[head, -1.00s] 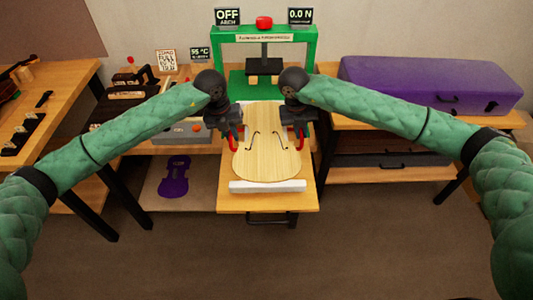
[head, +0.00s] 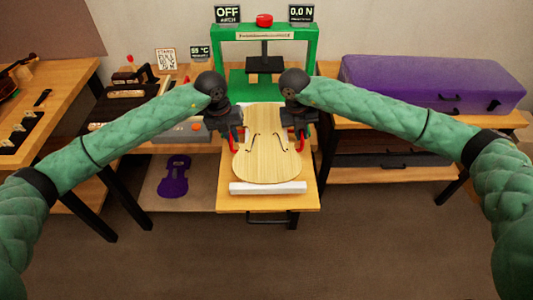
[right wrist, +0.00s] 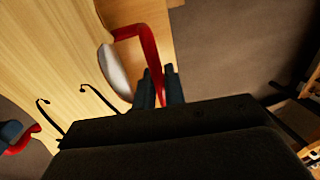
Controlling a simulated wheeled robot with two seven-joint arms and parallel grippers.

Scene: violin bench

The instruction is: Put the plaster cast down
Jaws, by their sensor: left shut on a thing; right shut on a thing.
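The white plaster cast (head: 268,188) is in the middle of the head view, over the front wooden board, with a pale wooden violin plate (head: 267,160) with two f-holes lying on it. Part of its white side shows in the right wrist view (right wrist: 114,72). I cannot tell whether it touches the board. Each side carries a red handle. My left gripper (head: 236,138) is shut on the left handle. My right gripper (head: 299,138) is shut on the right handle (right wrist: 149,45).
A green press (head: 222,48) stands behind, with displays reading OFF and 0.0 N and a red button. The wooden board (head: 240,203) has a little bare room at its front edge. A purple case (head: 420,82) lies on the right table. A tool bench stands at left.

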